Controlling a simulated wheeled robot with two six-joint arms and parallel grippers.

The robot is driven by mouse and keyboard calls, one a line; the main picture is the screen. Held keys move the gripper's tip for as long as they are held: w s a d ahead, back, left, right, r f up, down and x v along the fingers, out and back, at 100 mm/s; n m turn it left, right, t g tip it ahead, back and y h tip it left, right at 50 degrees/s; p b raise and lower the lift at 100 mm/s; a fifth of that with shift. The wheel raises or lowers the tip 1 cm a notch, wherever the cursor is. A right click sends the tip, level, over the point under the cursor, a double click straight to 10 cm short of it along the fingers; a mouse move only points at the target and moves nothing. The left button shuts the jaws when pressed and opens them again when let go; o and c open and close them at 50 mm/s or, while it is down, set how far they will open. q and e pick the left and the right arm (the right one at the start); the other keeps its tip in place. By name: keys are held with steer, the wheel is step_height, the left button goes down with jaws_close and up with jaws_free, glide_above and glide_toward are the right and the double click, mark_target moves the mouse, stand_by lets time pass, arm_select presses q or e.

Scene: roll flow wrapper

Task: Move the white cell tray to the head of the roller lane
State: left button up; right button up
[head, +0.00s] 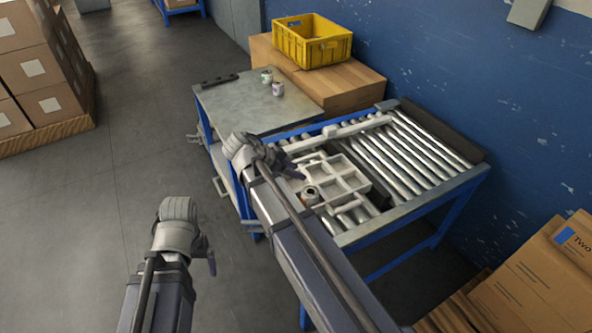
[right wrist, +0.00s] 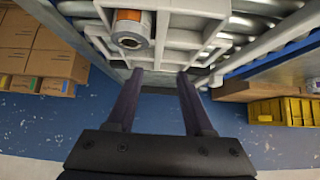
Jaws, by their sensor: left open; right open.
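The white cell tray (head: 349,180) lies on the near-left part of the roller lane (head: 425,152). A small roll or can with an orange and white label (head: 309,195) is at its near-left corner; it also shows in the right wrist view (right wrist: 131,28). My right gripper (head: 298,172) is over the tray's left side, partly hidden by its own wrist. In the right wrist view its fingers (right wrist: 160,72) are open, with the tray (right wrist: 180,38) just beyond the tips; contact cannot be told. My left gripper (head: 211,262) hangs over the floor, open and away from the tray.
A pale bar (head: 340,136) crosses the lane behind the tray. A grey side table (head: 240,105) holds two small cans (head: 277,89) and a dark tool. A yellow crate (head: 312,42) stands on a cardboard box. Rollers to the tray's right are clear.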

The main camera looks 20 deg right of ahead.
steer(key=s+a+f+n+y, duration=0.3)
steer(key=s+a+n, duration=0.4)
steer(key=a+n, duration=0.3)
steer(key=s+a+f+n+y, duration=0.3)
steer(key=s+a+n, duration=0.5)
steer(key=a+n, duration=0.3)
steer(key=shift+s+a+f+g+y, duration=0.2)
steer(key=shift+s+a+g+y, duration=0.15)
steer(key=shift+a+y, duration=0.45)
steer(key=shift+d, duration=0.1)
step_height(320, 180, up, 16)
steer(key=p, duration=1.5)
steer(key=shift+p, duration=0.4)
steer(key=shift+w+d+f, duration=0.1)
